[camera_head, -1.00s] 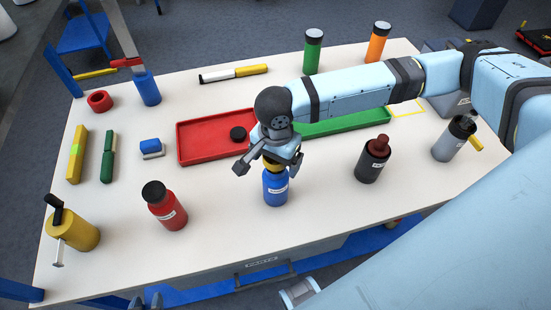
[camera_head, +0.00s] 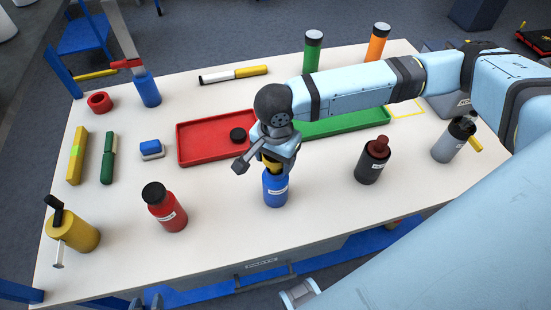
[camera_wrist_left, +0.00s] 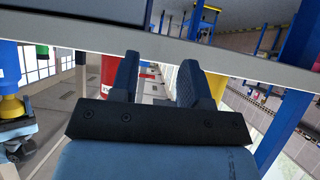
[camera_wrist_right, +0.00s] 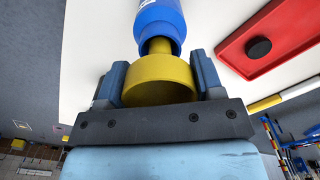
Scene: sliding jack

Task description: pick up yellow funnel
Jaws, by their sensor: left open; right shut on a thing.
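The yellow funnel (camera_wrist_right: 162,82) sits between the fingers of my right gripper (camera_wrist_right: 160,80), which is shut on it. Its narrow end points into the neck of the blue bottle (camera_wrist_right: 160,22) in the right wrist view. In the head view the funnel (camera_head: 269,166) is mostly hidden under my right gripper (camera_head: 270,160), above the upright blue bottle (camera_head: 275,188). I cannot tell whether the stem is still inside the neck.
A red bottle (camera_head: 165,207) stands left of the blue bottle and a dark bottle (camera_head: 373,160) right of it. Behind are a red tray (camera_head: 190,158) holding a black cap (camera_head: 238,134), and a green tray (camera_head: 345,124). A yellow can (camera_head: 73,232) stands front left.

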